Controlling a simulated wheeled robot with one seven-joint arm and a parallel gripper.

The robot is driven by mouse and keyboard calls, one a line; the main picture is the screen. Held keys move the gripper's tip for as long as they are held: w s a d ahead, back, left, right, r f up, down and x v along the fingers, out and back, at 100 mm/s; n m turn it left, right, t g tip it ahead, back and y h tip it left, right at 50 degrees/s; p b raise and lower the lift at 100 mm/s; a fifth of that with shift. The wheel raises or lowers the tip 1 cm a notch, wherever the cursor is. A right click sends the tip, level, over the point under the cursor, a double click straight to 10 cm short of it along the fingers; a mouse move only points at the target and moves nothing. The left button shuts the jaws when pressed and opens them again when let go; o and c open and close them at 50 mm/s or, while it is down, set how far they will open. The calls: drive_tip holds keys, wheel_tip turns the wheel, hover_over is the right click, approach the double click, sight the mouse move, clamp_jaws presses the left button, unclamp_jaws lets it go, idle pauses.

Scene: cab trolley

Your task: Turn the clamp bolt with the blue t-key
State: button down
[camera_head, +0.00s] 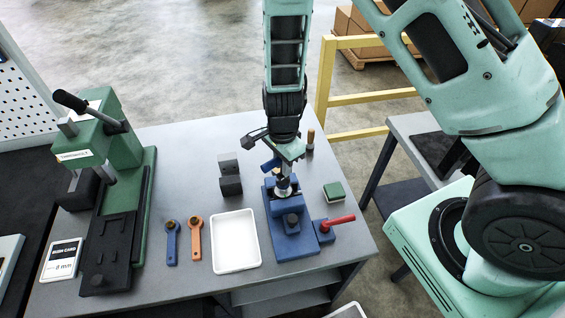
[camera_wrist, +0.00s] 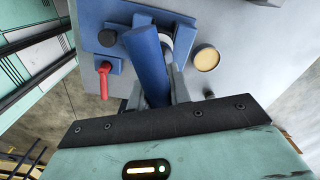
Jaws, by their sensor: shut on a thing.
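The blue t-key (camera_wrist: 148,62) is in my gripper (camera_wrist: 172,88); its thick blue bar fills the middle of the wrist view, with grey fingers beside it. In the head view a blue end of the key (camera_head: 268,166) shows left of my gripper (camera_head: 285,160). The gripper is shut on it, above the back of the blue clamp fixture (camera_head: 294,244). A silver round part (camera_head: 283,186) stands on the fixture just below the gripper. I cannot tell whether it is the clamp bolt or whether the key is seated on it. A red-handled lever (camera_head: 338,220) is at the fixture's right.
A green press (camera_head: 145,190) stands at the left. A blue ring spanner (camera_head: 171,243), an orange one (camera_head: 195,240) and a white tray (camera_head: 235,241) lie left of the fixture. Dark blocks (camera_head: 230,177), a green-topped block (camera_head: 334,192) and a brown-topped cylinder (camera_head: 310,140) stand nearby.

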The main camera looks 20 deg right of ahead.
drive_tip(key=shift+r+p, duration=1.7)
drive_tip(key=shift+r, duration=0.7)
drive_tip(key=shift+s+f, duration=0.1)
